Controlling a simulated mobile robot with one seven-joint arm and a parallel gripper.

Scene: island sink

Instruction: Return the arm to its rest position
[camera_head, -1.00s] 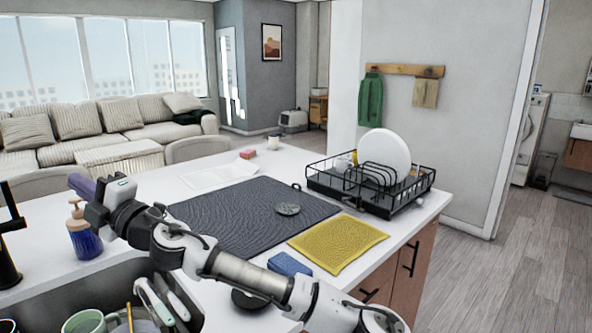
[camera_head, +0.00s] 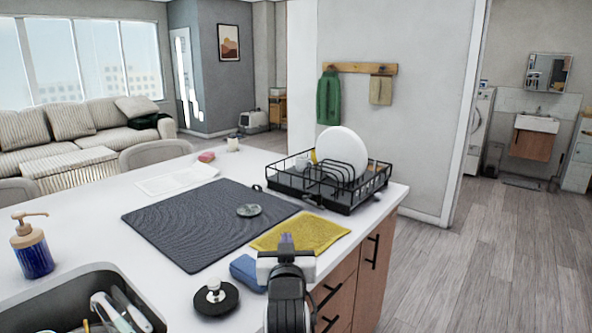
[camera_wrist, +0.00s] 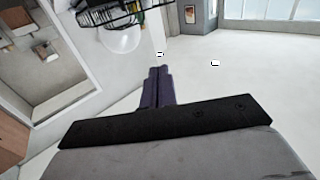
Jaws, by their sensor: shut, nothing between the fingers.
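My gripper (camera_head: 286,241) shows at the bottom centre of the head view, above the counter's right front edge, with the yellow cloth behind it in the picture. In the wrist view its two purple fingers (camera_wrist: 157,84) lie together with nothing between them. My arm is folded in close to the body, and most of it is out of the head view.
The white counter (camera_head: 85,225) holds a dark mat (camera_head: 190,225), a yellow cloth (camera_head: 318,231), a blue sponge (camera_head: 246,272), a black dish rack (camera_head: 345,200) with a white plate (camera_head: 341,150), and a soap bottle (camera_head: 32,250). A sink (camera_head: 50,312) lies front left. Floor (camera_head: 470,260) is clear at right.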

